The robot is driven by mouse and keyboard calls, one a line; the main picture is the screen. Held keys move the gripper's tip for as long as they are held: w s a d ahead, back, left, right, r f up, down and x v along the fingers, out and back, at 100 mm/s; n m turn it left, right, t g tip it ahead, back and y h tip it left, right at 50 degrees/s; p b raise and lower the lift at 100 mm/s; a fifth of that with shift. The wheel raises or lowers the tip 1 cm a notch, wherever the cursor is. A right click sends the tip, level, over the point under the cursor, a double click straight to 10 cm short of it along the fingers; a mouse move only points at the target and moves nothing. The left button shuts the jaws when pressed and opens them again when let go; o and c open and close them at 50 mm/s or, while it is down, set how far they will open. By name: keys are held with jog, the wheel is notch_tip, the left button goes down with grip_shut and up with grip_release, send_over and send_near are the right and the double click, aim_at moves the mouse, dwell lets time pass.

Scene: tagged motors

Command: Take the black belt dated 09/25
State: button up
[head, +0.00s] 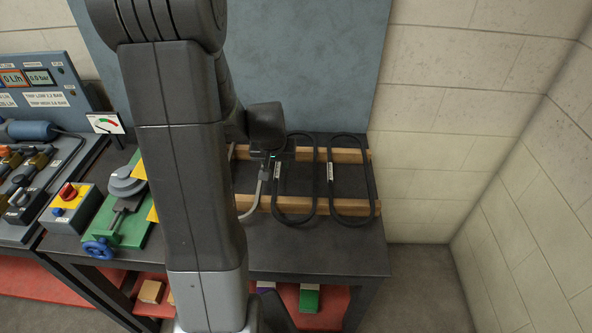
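Two black belts lie as long loops across two wooden rails on the dark table in the head view. One black belt (316,190) is nearer my arm, with a small white tag on its left side. The other black belt (375,187) is to its right, also with a white tag. The dates are too small to read. A grey loop (257,195) shows partly to the left, mostly hidden by my arm. My gripper (266,165) is above the rails, near the left black belt's upper left. Its fingers are small and dark; I cannot tell whether they hold anything.
The wooden rails (345,156) run across the table (330,255). Coloured blocks sit on a red lower shelf. The right front table area is clear.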

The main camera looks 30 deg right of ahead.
jog(key=shift+x, duration=1.3)
grip_shut()
jog(key=shift+w+r, duration=0.1)
jog(key=shift+r, duration=0.05)
